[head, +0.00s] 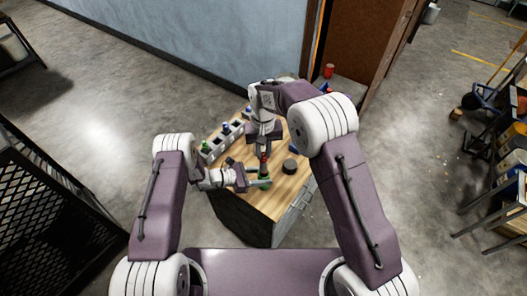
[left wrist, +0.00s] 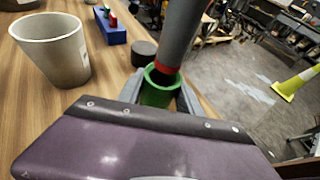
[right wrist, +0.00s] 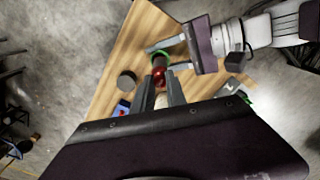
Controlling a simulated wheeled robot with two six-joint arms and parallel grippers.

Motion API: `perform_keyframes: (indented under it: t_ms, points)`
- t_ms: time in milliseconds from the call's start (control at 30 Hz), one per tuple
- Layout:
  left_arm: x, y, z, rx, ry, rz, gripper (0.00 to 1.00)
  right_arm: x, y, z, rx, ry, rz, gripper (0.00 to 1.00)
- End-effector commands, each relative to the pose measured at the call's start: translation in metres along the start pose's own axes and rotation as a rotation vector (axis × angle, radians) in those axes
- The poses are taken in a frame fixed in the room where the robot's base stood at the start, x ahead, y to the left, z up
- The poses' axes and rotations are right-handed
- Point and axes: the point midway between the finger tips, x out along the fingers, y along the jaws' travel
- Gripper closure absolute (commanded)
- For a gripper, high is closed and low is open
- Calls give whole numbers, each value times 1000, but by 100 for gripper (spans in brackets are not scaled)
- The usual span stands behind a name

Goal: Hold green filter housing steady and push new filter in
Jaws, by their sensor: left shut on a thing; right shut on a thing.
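The green filter housing (head: 264,183) stands near the front of the wooden table. My left gripper (left wrist: 160,95) is shut on the housing (left wrist: 156,92), its fingers on either side. My right gripper (head: 264,148) comes down from above and is shut on the new filter, a dark cylinder with a red part (right wrist: 159,75). The filter's lower end is over the housing's open mouth, and its red part shows in the left wrist view just at the rim. I cannot tell how far, if at all, the filter is inside.
A dark round puck (head: 290,166) lies right of the housing. A grey cup (left wrist: 55,48) and a blue block (left wrist: 111,24) with red and green pieces stand on the table. Grey holders (head: 222,140) line its left edge. The table's front edge is close.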

Motion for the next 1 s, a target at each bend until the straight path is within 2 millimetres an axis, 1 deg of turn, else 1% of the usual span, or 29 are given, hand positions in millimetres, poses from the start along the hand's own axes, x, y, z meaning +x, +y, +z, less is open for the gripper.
perform_keyframes:
  t_ms: [433,1000]
  points:
    - [0,0,0,1,-1,1,100,1,0,0,0,0,0,100]
    - [0,0,0,1,-1,0,100,9,0,0,0,0,0,100]
